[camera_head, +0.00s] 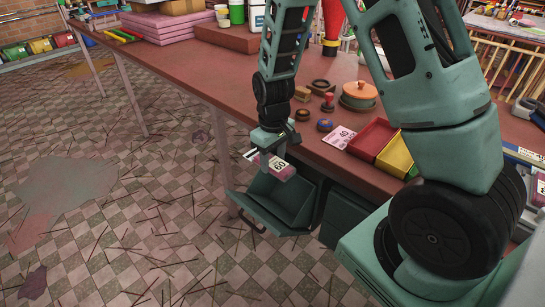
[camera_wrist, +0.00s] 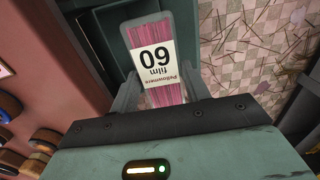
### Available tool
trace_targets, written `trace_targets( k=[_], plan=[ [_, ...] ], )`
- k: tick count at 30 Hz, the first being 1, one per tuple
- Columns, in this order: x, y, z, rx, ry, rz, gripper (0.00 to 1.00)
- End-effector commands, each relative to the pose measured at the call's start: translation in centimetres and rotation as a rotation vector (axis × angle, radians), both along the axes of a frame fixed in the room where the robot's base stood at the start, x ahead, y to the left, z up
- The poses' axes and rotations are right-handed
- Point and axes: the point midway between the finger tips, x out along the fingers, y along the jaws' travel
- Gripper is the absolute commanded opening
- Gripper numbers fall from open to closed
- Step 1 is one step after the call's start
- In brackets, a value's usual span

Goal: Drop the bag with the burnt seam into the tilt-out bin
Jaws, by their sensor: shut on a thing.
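My gripper (camera_head: 266,155) is shut on a pink bag (camera_head: 283,170) with a white label. In the wrist view the bag (camera_wrist: 163,91) is held between the two fingers, and its label reads "60 film" upside down. I cannot make out a burnt seam on it. The tilt-out bin (camera_head: 272,205) is dark green, hangs tilted open below the table's front edge and looks empty. In the head view the bag is over the bin's mouth. The dark bin (camera_wrist: 92,50) also shows beside the bag in the wrist view.
On the red-brown table (camera_head: 215,80) are an orange-lidded pot (camera_head: 359,94), small stamps, a pink card (camera_head: 338,138) marked 40, a red tray (camera_head: 372,138) and a yellow tray (camera_head: 394,158). Pink stacks (camera_head: 160,24) stand at the back. Incense sticks litter the tiled floor (camera_head: 130,200).

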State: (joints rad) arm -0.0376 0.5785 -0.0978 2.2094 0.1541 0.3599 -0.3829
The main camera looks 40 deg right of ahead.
Motion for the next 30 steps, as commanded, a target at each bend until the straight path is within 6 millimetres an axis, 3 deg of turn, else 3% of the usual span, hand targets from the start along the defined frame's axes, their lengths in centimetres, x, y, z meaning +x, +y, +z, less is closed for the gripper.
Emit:
trace_targets(
  k=[1,30],
  plan=[
    [0.0,0.0,-1.0,0.000,0.000,0.000,0.23],
    [0.0,0.0,-10.1,0.000,0.001,-0.002,0.23]
  ],
)
